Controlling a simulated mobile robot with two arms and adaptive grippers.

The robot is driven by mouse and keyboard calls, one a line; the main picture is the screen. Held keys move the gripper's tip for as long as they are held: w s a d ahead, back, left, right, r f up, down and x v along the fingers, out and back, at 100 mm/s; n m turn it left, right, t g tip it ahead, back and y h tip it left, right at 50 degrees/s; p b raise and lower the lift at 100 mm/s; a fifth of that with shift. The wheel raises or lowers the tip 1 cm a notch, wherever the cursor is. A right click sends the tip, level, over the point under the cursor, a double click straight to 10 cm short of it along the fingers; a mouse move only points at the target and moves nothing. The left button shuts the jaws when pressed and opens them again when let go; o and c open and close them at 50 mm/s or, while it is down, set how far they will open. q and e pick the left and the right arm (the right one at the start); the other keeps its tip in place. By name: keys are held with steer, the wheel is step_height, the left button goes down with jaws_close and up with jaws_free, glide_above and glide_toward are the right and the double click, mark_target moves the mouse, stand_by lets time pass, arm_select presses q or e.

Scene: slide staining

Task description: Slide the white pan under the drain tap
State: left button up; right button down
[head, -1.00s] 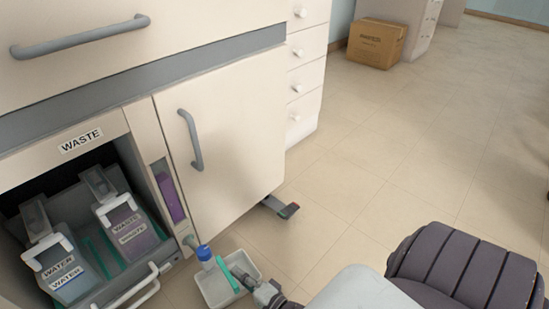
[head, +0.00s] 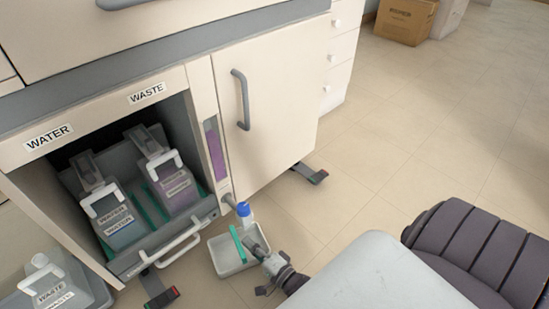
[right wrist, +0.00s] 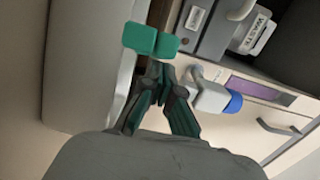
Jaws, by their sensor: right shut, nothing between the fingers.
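The white pan (head: 222,262) lies on the floor in front of the cabinet in the head view. Its pale side fills the left of the right wrist view (right wrist: 88,70). The drain tap (head: 230,201) with its blue part (head: 244,209) sticks out from the cabinet's lower edge, over or just behind the pan's far rim; I cannot tell which. The tap also shows right of my fingers in the wrist view (right wrist: 212,97). My right gripper (head: 238,244) is shut and empty, its green fingertips (right wrist: 151,40) over or in the pan; contact is unclear. My left gripper is out of view.
The open cabinet bay holds a water container (head: 112,222) and a purple waste container (head: 177,187) behind a white handle (head: 170,248). Another container (head: 48,290) stands at the lower left. Dark feet (head: 310,173) protrude beneath the cabinet.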

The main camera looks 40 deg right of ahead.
step_height(320, 180, up, 10)
stand_by(0.6)
